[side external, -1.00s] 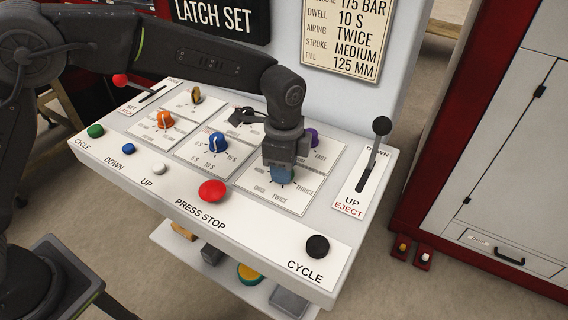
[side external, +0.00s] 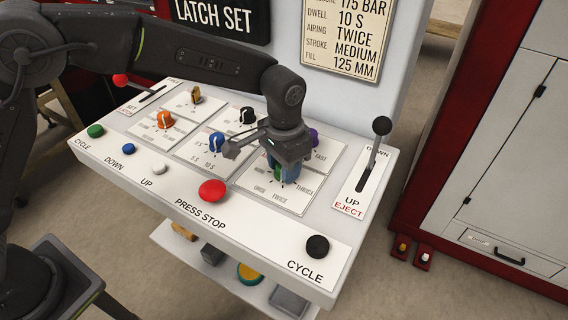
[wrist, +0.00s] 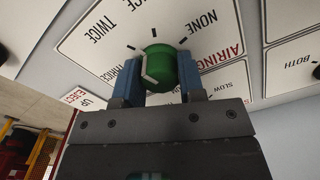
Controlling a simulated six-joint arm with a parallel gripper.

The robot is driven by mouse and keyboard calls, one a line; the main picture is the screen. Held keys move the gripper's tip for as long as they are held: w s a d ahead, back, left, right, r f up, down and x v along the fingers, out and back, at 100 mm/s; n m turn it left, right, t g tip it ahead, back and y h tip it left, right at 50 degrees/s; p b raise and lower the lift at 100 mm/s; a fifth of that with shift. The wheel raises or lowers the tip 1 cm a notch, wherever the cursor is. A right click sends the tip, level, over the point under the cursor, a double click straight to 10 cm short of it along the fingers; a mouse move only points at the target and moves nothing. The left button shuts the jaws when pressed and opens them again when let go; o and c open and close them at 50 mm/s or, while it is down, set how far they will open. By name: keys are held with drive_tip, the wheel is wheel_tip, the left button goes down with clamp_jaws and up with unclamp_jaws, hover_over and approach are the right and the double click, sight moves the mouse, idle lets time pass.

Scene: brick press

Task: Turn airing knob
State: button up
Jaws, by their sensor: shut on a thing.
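The airing knob is green (wrist: 165,66) and sits on its white label plate (wrist: 215,85). The plate reads NONE, TWICE and THRICE around it. A white mark shows on the left side of the knob in the wrist view; which word it points at is hard to tell. My gripper (wrist: 158,82) has its blue fingers on either side of the knob and is shut on it. In the side external view my gripper (side external: 284,172) points down onto the panel, and a sliver of the green knob (side external: 277,169) shows between the fingers.
Close by are a blue knob (side external: 216,141), a black knob (side external: 247,115) and a purple knob (side external: 313,136). The red press stop button (side external: 212,190) and black cycle button (side external: 317,246) lie in front. The eject lever (side external: 381,127) stands at the right. A sign (side external: 343,38) lists airing TWICE.

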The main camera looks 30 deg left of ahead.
drive_tip(key=shift+n, duration=1)
drive_tip(key=o, duration=0.9)
wheel_tip(320, 180, up, 14)
drive_tip(key=shift+f, duration=0.1)
